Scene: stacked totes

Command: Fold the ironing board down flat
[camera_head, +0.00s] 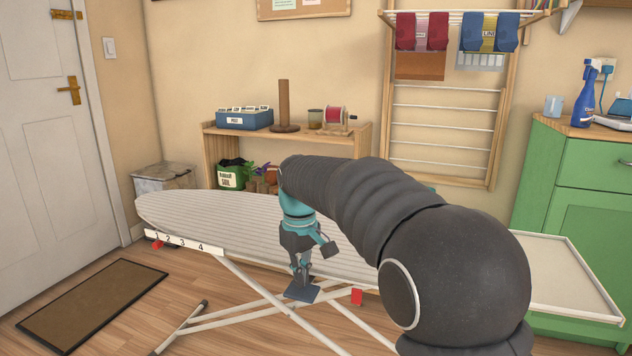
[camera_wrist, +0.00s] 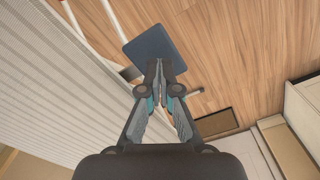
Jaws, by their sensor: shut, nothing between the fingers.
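The ironing board (camera_head: 180,208) stands unfolded on crossed white legs (camera_head: 255,312), its pale striped top level. The top also shows along the left of the wrist view (camera_wrist: 60,85). A white strip numbered 1 to 4 (camera_head: 192,243) runs along the front edge, with a red marker (camera_head: 157,244) near the 1. A red tab (camera_head: 357,297) sits under the front edge further right. My gripper (camera_head: 303,281) is shut and empty, pointing down in front of the board. A flat blue-grey plate (camera_wrist: 160,48) lies just beyond the fingertips; I cannot tell whether they touch it.
A wooden shelf (camera_head: 365,135) with a blue box (camera_head: 245,120) stands behind. A drying rack (camera_head: 440,140) hangs on the wall. A green cabinet (camera_head: 570,165) and a white tray-like surface (camera_head: 560,275) are on the right. A doormat (camera_head: 90,300) lies by the door at left.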

